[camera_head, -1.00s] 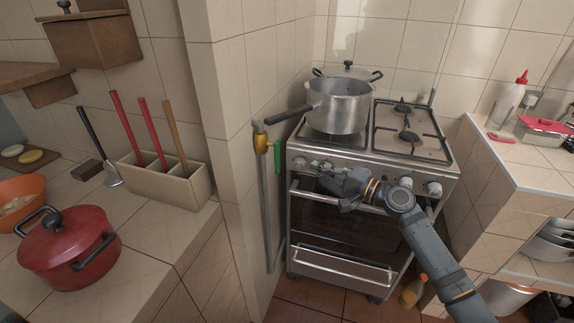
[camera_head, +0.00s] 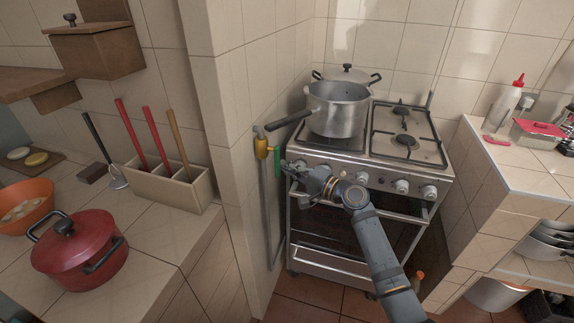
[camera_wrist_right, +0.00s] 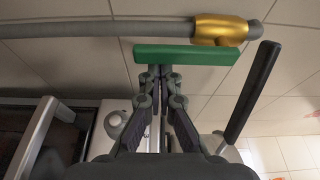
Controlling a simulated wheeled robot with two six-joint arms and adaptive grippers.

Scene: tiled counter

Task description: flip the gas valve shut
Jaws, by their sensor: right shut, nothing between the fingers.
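The gas valve has a yellow body (camera_head: 262,147) on a grey upright pipe (camera_head: 264,205) at the wall corner left of the stove. Its green lever (camera_head: 277,158) hangs alongside the pipe. In the right wrist view the lever (camera_wrist_right: 187,55) lies parallel to the pipe (camera_wrist_right: 90,29), beside the yellow body (camera_wrist_right: 222,28). My right gripper (camera_head: 286,166) is shut and empty, its tips close to the lever. In the wrist view the tips (camera_wrist_right: 160,72) are at the lever's edge, toward its free end; I cannot tell if they touch. My left gripper is not in view.
The stove (camera_head: 345,170) stands right of the pipe, with a pot (camera_head: 338,110) on top. The pot's dark handle (camera_head: 289,119) sticks out left, above the valve, and also shows in the wrist view (camera_wrist_right: 252,92). A tiled wall edge (camera_head: 235,170) stands left of the pipe.

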